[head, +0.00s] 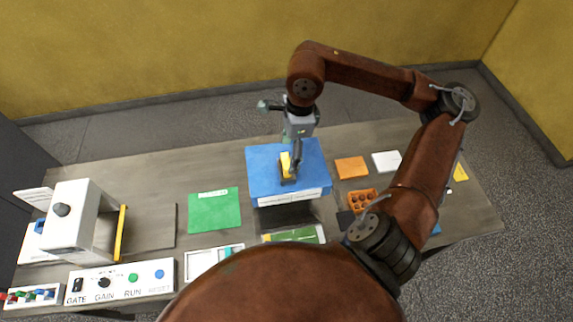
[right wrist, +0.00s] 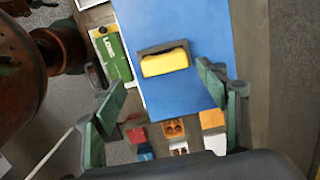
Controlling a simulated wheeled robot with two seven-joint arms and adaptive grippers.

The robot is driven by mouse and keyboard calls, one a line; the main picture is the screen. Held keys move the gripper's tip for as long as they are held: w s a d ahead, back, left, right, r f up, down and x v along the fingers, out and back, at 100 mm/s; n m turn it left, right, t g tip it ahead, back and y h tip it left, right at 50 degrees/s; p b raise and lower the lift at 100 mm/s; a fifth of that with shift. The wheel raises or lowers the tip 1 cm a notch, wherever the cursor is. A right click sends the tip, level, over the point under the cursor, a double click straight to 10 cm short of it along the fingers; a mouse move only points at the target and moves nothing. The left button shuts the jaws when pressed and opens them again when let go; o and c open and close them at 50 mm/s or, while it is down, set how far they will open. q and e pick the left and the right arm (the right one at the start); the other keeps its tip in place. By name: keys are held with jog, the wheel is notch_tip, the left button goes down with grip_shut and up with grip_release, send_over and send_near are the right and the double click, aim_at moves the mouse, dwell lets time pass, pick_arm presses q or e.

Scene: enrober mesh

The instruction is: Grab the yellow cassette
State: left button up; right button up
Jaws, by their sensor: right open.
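The yellow cassette (head: 285,164) sits in a dark holder on top of a blue-topped stand (head: 262,185) in the middle of the table. In the right wrist view the cassette (right wrist: 165,63) shows as a yellow block with a dark grey edge behind it, on the blue surface (right wrist: 190,25). My right gripper (head: 296,150) is above the stand, close to the cassette, and partly covers it in the head view. In the right wrist view its green fingers (right wrist: 160,92) are wide apart with nothing between the tips. The cassette appears beyond them. My left gripper is not seen.
A white machine (head: 78,215) with a yellow bar (head: 121,233) stands at the left, behind a button panel (head: 120,281). A green sheet (head: 214,210) lies left of the stand. An orange sheet (head: 351,167) and an orange tray (head: 362,201) lie right of it.

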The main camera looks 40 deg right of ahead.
aim_at(287, 161)
jog(key=f+p, duration=0.1)
jog(key=f, duration=0.1)
jog(key=w+f, duration=0.1)
jog(key=f, duration=0.2)
jog(key=shift+a+f+p, duration=0.1)
jog(key=shift+a+p, duration=0.1)
jog(key=shift+p, duration=0.2)
jog(key=shift+f, duration=0.45)
jog(key=c, duration=1.3)
